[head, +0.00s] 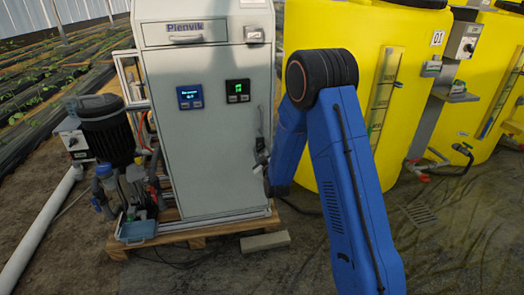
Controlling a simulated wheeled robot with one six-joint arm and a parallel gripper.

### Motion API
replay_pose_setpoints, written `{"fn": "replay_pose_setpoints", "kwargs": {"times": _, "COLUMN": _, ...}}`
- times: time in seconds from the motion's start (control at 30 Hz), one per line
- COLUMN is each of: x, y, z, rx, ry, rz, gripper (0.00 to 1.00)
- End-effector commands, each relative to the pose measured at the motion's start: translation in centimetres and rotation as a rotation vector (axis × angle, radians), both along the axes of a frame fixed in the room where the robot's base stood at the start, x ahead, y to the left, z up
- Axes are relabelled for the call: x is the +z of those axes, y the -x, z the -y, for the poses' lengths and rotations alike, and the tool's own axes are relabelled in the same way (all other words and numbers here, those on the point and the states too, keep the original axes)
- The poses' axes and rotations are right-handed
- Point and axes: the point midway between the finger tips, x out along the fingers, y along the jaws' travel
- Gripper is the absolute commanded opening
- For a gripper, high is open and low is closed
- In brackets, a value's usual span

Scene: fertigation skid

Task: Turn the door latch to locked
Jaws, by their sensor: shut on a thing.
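The grey cabinet (212,150) stands upright with its door closed. My gripper (262,160) is at that edge, shut on the latch.
A black pump (108,130) with hoses stands left of the cabinet. Yellow tanks (400,50) stand behind my arm at the right. The cabinet rests on a wooden pallet (195,233), with a loose block (265,242) before it. The floor at the front is mostly clear.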

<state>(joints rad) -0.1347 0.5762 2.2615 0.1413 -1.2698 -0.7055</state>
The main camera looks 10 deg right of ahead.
Motion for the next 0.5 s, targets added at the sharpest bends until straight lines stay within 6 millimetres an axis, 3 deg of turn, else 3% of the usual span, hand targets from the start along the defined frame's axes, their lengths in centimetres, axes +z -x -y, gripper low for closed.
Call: {"fn": "replay_pose_setpoints", "kwargs": {"times": 0.5, "x": -0.21, "y": 0.01, "z": -0.19, "rx": 0.001, "ry": 0.489, "rz": -0.001, "gripper": 0.18}}
